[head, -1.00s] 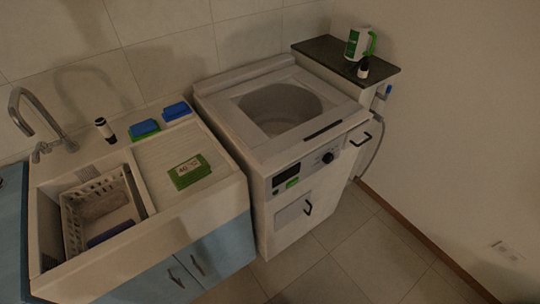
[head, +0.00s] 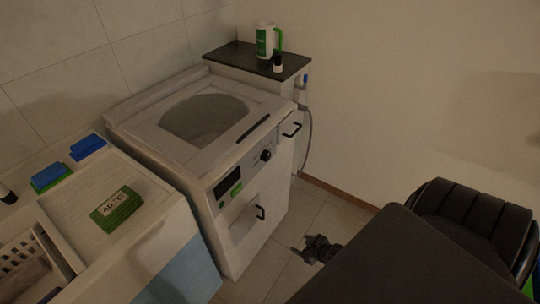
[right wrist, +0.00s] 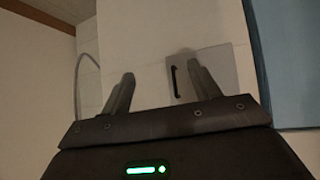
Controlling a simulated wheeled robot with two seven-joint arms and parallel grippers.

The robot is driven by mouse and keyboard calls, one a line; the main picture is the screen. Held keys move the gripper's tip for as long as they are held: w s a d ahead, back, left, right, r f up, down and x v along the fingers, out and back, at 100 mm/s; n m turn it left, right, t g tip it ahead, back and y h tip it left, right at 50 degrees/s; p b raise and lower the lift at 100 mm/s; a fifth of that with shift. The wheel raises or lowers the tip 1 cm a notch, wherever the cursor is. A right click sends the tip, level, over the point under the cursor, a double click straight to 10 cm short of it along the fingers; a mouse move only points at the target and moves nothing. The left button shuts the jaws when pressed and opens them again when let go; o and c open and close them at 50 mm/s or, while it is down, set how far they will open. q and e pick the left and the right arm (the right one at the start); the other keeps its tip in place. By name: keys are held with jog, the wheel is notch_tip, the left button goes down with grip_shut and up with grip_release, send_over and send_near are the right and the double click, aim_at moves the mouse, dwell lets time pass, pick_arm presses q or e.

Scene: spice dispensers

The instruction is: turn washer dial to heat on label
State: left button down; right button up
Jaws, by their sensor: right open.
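The white washer (head: 215,150) stands in the middle of the head view. Its round black dial (head: 265,155) is on the front panel, right of a dark display (head: 228,184). The markings around the dial are too small to read. A green label reading 40 °C (head: 117,207) lies on the ribbed sink counter at the left. My right gripper (head: 318,248) is in front of the washer, low and apart from it. In the right wrist view its two fingers (right wrist: 161,92) are spread and empty, facing the washer's lower front. My left gripper is not in view.
Blue and green sponges (head: 52,177) lie at the counter's back. A dark-topped cabinet (head: 257,60) behind the washer bears a white and green jug (head: 265,40) and a small dark bottle (head: 278,62). The washer's black door handle (head: 260,212) sticks out. Floor to the right is free.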

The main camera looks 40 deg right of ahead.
jog(key=w+d+r+n+t+y+b, duration=0.1)
jog(key=w+d+r+t+b, duration=0.35)
jog(key=w+r, duration=0.7)
jog(key=n+t+y, duration=0.3)
send_near(268, 157)
jog(key=x, duration=0.7)
jog(key=shift+w+p, duration=0.15)
jog(key=shift+p, duration=0.15)
jog(key=shift+w+a, duration=0.1)
jog(key=shift+w, duration=0.45)
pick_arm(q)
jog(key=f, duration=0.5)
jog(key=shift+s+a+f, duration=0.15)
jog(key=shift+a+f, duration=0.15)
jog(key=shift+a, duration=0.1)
pick_arm(e)
jog(key=shift+c, duration=0.6)
jog(key=shift+f, duration=0.1)
jog(key=c, duration=0.9)
jog(key=shift+o, duration=0.2)
